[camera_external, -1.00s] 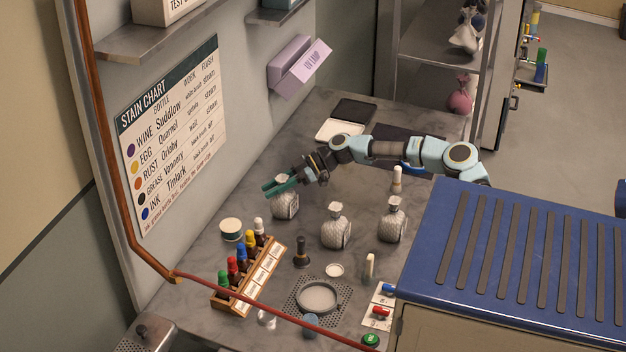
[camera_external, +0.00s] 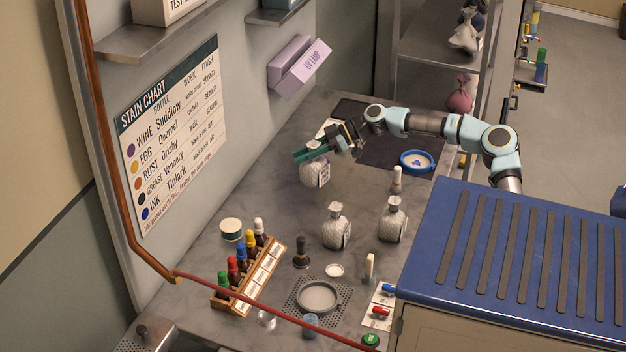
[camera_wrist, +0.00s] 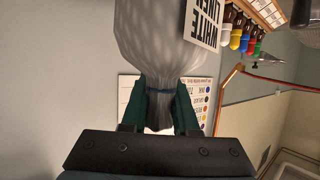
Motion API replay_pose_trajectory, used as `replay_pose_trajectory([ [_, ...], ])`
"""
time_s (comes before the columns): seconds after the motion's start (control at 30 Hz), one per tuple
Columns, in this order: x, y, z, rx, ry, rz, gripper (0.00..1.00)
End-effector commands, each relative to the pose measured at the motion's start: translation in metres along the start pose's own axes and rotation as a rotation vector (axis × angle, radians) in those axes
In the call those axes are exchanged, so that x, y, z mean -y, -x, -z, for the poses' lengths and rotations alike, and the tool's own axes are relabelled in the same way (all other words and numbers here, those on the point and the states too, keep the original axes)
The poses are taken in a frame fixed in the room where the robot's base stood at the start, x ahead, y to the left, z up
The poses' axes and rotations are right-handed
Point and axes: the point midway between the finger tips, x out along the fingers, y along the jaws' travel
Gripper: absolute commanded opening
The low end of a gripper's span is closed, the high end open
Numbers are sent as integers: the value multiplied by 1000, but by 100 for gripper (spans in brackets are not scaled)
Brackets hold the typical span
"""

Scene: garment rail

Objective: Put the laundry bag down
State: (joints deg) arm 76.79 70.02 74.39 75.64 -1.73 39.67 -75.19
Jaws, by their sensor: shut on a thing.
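My gripper (camera_external: 318,152) is shut on the neck of a grey-white laundry bag (camera_external: 314,174) with a small white tag. The bag hangs below the green fingers, seemingly a little above the grey counter, though its lower edge is hard to judge. In the wrist view the bag (camera_wrist: 168,40) is gathered at a blue tie between the two green fingers (camera_wrist: 165,108). Its tag (camera_wrist: 203,22) reads "WHITE LINEN". Two similar bags stand on the counter: one in the middle (camera_external: 336,230) and one to its right (camera_external: 391,222).
A dark mat (camera_external: 385,152) and a blue-rimmed round dish (camera_external: 417,161) lie at the back right. A rack of coloured bottles (camera_external: 248,272), a round pan (camera_external: 318,297) and a dark stamp-like object (camera_external: 301,252) stand nearer. The counter below the held bag (camera_external: 285,215) is clear.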

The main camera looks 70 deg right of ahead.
Motion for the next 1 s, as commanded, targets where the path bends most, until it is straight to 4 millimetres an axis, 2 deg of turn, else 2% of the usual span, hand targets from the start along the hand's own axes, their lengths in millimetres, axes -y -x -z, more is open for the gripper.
replay_pose_trajectory([
  [0.03, 0, 23, -5, -1, -13, -28, 0],
  [0.2, 7, 72, -24, -5, -41, -106, 0],
  [0.4, 16, 103, -35, -11, -54, -159, 0],
  [0.53, 18, 106, -44, -13, -58, -169, 0],
  [0.8, 18, 88, -85, -13, -58, -170, 0],
  [1.0, 17, 82, -100, -13, -57, -170, 0],
])
